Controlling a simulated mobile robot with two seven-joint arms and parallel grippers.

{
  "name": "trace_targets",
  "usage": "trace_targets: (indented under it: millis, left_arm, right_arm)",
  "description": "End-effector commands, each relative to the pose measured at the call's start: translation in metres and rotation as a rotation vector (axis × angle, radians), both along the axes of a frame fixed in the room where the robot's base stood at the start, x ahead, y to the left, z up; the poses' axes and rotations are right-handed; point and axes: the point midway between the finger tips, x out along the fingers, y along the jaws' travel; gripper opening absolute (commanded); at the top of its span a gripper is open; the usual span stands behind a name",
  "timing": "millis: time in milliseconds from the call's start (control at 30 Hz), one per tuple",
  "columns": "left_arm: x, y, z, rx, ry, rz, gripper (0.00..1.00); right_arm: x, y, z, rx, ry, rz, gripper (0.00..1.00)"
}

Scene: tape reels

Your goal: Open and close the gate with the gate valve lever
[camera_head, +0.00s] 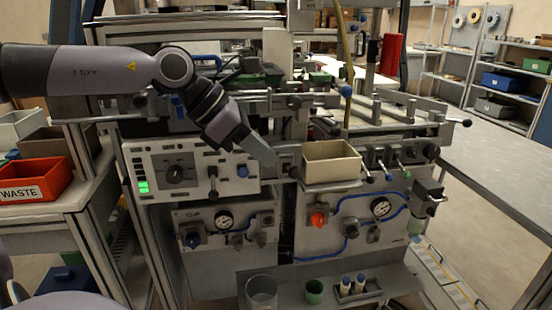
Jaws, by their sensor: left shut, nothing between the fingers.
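My left gripper (264,154) reaches in from the left in front of the machine. Its fingers are shut and point down to the right, ending just left of the beige bin (331,163). I see nothing held in it. I cannot tell for sure which handle is the gate valve lever. Several small levers with dark knobs (370,179) stick out right of the bin, apart from the gripper. The gate itself is not clear to me. My right gripper is not in view.
An orange-red knob (318,219) and a pressure gauge (381,208) sit on the lower right panel. A red waste bin (33,181) stands at left. A clear cup (261,291) and a green cup (314,291) stand on the low shelf. The grey table (490,165) at right is bare.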

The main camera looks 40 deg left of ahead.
Motion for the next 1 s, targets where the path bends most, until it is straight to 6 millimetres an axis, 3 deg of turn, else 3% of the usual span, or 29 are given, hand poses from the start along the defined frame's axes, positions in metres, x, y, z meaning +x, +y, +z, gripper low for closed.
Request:
trace_targets:
  millis: [400,1000]
  left_arm:
    - [0.017,-0.015,-0.016,-0.001,0.000,0.001,0.00]
    - [0.019,-0.014,-0.018,0.001,-0.004,0.001,0.00]
  right_arm:
    - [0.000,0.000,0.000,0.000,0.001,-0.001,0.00]
    - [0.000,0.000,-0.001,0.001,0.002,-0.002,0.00]
